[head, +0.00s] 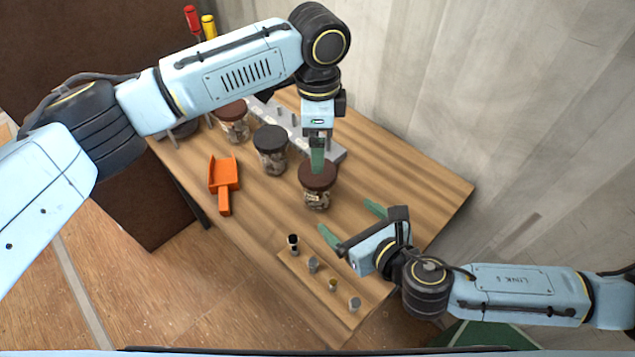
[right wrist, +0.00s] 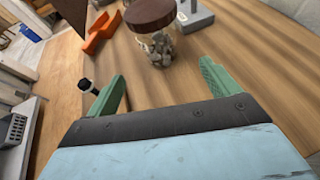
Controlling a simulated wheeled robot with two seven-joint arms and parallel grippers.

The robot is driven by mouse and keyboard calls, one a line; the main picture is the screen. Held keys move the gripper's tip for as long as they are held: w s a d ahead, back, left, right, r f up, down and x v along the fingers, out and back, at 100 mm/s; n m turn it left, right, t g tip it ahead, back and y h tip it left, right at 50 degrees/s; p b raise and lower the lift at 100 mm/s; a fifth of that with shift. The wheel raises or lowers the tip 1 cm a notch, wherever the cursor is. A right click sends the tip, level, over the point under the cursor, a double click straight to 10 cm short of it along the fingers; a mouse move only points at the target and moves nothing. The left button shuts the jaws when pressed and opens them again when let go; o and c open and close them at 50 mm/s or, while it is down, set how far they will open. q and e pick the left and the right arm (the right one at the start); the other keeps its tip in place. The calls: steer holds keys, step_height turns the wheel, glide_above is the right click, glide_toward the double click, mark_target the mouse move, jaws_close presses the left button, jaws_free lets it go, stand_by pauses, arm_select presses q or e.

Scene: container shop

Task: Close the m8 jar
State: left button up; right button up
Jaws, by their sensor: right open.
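Three clear jars with dark or brown lids stand on the table: a far one (head: 235,128), a middle one (head: 272,158) and a near one (head: 317,199). I cannot read which is the m8 jar. The near jar holds small metal parts, and its brown lid (head: 318,177) sits on top; I cannot tell whether it is tight. My left gripper (head: 318,163) points down at this lid, its fingers seen edge-on. My right gripper (head: 352,221) is open and empty, apart from the near jar. In the right wrist view, the jar (right wrist: 158,48) stands beyond its fingers.
An orange scoop (head: 223,182) lies left of the jars. A grey rack (head: 332,153) stands behind them. A wooden board (head: 318,291) with several small upright pieces lies at the front. A wall bounds the back right. The table's right end is clear.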

mark_target(318, 192)
arm_select(q)
steer(key=shift+s+r, duration=0.15)
steer(key=shift+s, duration=0.15)
arm_select(e)
steer(key=shift+s+r, duration=0.1)
steer(key=shift+s, duration=0.15)
arm_select(q)
steer(key=shift+w, duration=0.1)
arm_select(e)
steer(key=x, duration=1.3)
steer(key=shift+w, duration=0.4)
jaws_close()
arm_select(q)
steer(key=n, duration=0.7)
steer(key=shift+n, duration=0.3)
steer(key=n, duration=0.5)
steer(key=shift+n, duration=0.3)
steer(key=n, duration=0.3)
steer(key=shift+n, duration=0.3)
steer(key=n, duration=0.3)
steer(key=shift+n, duration=0.4)
steer(key=n, duration=0.6)
